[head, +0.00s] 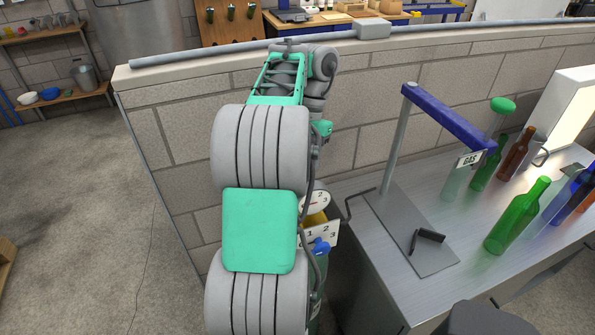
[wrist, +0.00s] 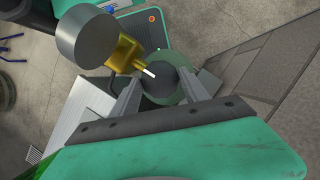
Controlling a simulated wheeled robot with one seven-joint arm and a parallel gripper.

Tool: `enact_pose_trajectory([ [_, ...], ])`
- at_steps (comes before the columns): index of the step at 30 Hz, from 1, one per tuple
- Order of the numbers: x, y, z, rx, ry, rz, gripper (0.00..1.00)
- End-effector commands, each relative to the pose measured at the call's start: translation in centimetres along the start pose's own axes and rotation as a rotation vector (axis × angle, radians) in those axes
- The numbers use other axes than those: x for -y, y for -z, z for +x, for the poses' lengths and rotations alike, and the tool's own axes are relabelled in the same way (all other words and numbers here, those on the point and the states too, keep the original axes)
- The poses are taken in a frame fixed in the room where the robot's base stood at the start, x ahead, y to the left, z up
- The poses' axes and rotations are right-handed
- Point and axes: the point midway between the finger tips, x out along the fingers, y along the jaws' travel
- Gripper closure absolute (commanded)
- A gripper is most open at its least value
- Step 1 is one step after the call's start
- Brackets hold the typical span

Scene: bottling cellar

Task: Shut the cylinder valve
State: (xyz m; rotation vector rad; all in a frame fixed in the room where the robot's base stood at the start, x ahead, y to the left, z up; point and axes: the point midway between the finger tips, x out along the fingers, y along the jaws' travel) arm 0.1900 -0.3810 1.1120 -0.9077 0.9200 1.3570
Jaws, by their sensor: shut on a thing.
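In the wrist view, my gripper (wrist: 161,80) is shut on a dark round valve knob (wrist: 160,88), with one finger on each side. A white mark shows on the knob's edge. The knob sits above a green cylinder (wrist: 180,64), seen from over its top. A brass valve body (wrist: 124,52) leads from the knob to a grey round part. In the head view, my arm hides the gripper and the knob. To the right of the arm show a white gauge face (head: 316,201), brass below it, a blue knob (head: 321,246) and a white numbered plate (head: 330,233).
A metal counter (head: 385,290) stands right of the cylinder, with several bottles (head: 516,216) and a stand with a blue arm (head: 449,116). A block wall (head: 375,80) runs behind. The floor (head: 80,200) at left is open.

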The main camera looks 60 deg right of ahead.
Motion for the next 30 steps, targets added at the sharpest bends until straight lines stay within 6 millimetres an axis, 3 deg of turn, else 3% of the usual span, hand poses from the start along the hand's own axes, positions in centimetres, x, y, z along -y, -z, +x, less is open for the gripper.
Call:
enact_pose_trajectory([
  [8,0.0,0.0,-0.1,-0.001,0.001,0.004,0.88],
  [9,0.0,0.0,-0.1,-0.001,0.001,0.004,0.46],
  [16,0.0,0.0,0.0,0.000,0.000,0.002,0.27],
  [25,0.0,-0.1,-0.5,0.000,0.000,0.001,0.26],
  [30,0.0,-0.2,-3.8,-0.002,0.001,0.001,0.26],
])
